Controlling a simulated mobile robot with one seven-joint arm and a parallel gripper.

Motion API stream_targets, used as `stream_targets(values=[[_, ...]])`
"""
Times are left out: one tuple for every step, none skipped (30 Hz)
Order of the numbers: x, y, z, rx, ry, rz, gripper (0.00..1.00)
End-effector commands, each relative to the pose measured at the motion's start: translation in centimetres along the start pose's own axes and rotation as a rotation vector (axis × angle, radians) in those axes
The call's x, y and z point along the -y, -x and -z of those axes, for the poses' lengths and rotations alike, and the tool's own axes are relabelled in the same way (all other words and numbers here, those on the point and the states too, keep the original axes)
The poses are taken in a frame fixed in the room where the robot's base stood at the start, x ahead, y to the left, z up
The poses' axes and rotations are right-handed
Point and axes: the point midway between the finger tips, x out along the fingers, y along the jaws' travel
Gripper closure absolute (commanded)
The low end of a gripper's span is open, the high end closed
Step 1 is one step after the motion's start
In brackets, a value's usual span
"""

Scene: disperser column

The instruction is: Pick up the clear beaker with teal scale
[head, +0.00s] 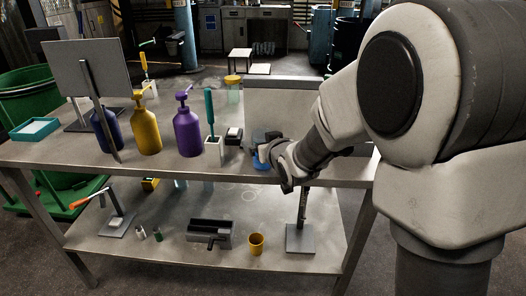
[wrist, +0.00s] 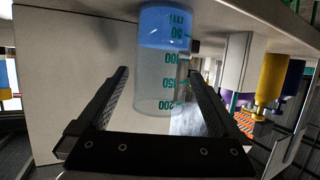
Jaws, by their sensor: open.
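The clear beaker with teal scale (wrist: 163,82) is in the middle of the wrist view, with blue at its base end. It appears upside down there, as do the bottles beside it. My gripper (wrist: 157,72) is open, with one finger on each side of the beaker. I cannot tell whether either finger touches the glass. In the head view my gripper is low at the table's front edge, right of the purple bottle, and a small blue patch (head: 262,158) shows beside it. My arm hides much of that spot.
A purple pump bottle (head: 188,133), a yellow one (head: 146,130) and a white holder with a teal-handled tool (head: 213,150) stand left of my gripper. A grey panel (head: 284,108) stands behind.

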Motion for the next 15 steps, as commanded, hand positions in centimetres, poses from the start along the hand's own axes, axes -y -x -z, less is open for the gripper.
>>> stream_targets(values=[[0.0, -0.04, 0.03, 0.0, 0.0, 0.0, 0.0], [0.0, -0.03, 0.04, 0.0, 0.0, 0.0, 0.0], [0.0, -0.01, 0.04, 0.0, 0.0, 0.0, 0.0], [0.0, -0.01, 0.04, 0.0, 0.0, 0.0, 0.0], [0.0, 0.0, 0.03, 0.0, 0.0, 0.0, 0.0], [0.0, 0.0, 0.03, 0.0, 0.0, 0.0, 0.04], [0.0, 0.0, 0.03, 0.0, 0.0, 0.0, 0.09], [0.0, 0.01, 0.02, 0.0, 0.0, 0.0, 0.14], [0.0, 0.01, 0.03, 0.0, 0.0, 0.0, 0.22], [0.0, 0.01, 0.03, 0.0, 0.0, 0.0, 0.27], [0.0, 0.01, 0.02, 0.0, 0.0, 0.0, 0.32], [0.0, 0.02, 0.02, 0.0, 0.0, 0.0, 0.4], [0.0, 0.02, 0.02, 0.0, 0.0, 0.0, 0.45], [0.0, 0.02, 0.02, 0.0, 0.0, 0.0, 0.5], [0.0, 0.02, 0.02, 0.0, 0.0, 0.0, 0.58]])
